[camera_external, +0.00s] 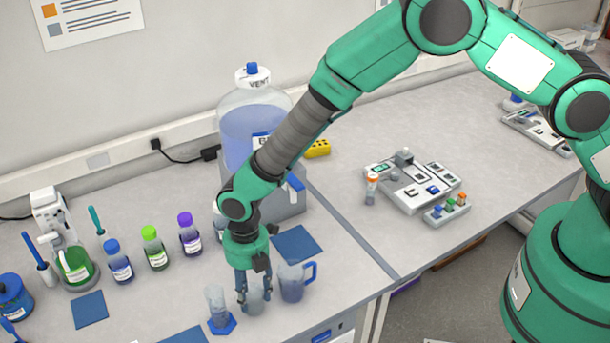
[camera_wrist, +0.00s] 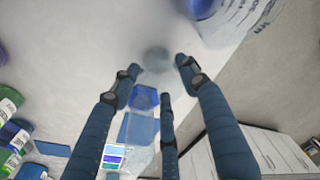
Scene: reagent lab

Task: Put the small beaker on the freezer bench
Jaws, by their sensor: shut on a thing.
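My gripper (camera_external: 253,289) points down over the left bench, its fingers shut around a small clear beaker (camera_external: 254,303). In the wrist view the beaker (camera_wrist: 157,61) is a faint, blurred round shape between the fingertips of my gripper (camera_wrist: 160,75). The beaker is upright and at or very near the bench top; I cannot tell whether it touches. Two bench surfaces show, the left bench (camera_external: 150,293) and the right bench (camera_external: 450,110), with a seam between them. No label tells which one is the freezer bench.
A clear cylinder with a blue hexagonal foot (camera_external: 222,325) stands close left of my gripper; a blue-handled jug (camera_external: 292,284) stands close right. A large carboy (camera_external: 235,115) is behind. Bottles (camera_external: 156,250) stand left. The right bench holds a grey instrument (camera_external: 412,185) and has free room.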

